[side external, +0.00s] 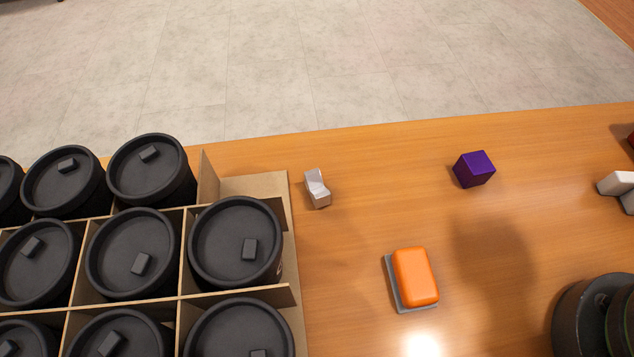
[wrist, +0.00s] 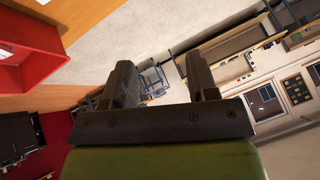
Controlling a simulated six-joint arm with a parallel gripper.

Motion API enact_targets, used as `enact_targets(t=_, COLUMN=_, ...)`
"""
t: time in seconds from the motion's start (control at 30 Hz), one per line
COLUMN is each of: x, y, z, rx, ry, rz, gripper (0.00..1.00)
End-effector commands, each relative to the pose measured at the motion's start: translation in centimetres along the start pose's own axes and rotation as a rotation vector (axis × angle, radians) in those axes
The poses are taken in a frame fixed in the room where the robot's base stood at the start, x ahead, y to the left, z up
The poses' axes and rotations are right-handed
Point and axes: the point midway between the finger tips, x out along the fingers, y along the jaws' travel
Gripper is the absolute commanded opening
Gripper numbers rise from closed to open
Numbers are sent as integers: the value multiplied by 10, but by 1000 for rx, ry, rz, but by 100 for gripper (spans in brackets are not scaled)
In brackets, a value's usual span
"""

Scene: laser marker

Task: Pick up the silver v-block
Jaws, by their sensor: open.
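The silver v-block (side external: 317,188) lies on the wooden table in the side external view, just right of the cardboard box. It is small and shiny, with a notch in its upper face. My gripper (wrist: 160,78) shows in the wrist view with its two dark fingers apart and nothing between them. The wrist view looks out over the room, and the v-block is not seen there. My gripper's fingers are not seen in the side external view, so I cannot tell their distance from the v-block.
A divided cardboard box (side external: 290,250) of black lidded containers (side external: 235,240) fills the left. A purple cube (side external: 474,169) and an orange block on a grey base (side external: 415,277) stand to the right. Bare table surrounds the v-block's right side. A red bin (wrist: 40,45) shows in the wrist view.

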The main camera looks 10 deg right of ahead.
Motion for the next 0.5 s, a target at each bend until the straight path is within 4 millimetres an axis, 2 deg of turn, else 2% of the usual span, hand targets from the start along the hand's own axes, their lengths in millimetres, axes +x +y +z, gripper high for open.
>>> enact_targets(t=0.17, x=26, y=-23, z=-27, rx=-498, ry=-94, rz=11, gripper=53)
enact_targets(t=0.3, x=64, y=-58, z=-46, rx=-1055, ry=-167, rz=-9, gripper=53)
enact_targets(t=0.4, x=97, y=-89, z=-48, rx=-1459, ry=-209, rz=-42, gripper=53)
enact_targets(t=0.5, x=133, y=-123, z=-39, rx=-1869, ry=-240, rz=-90, gripper=53)
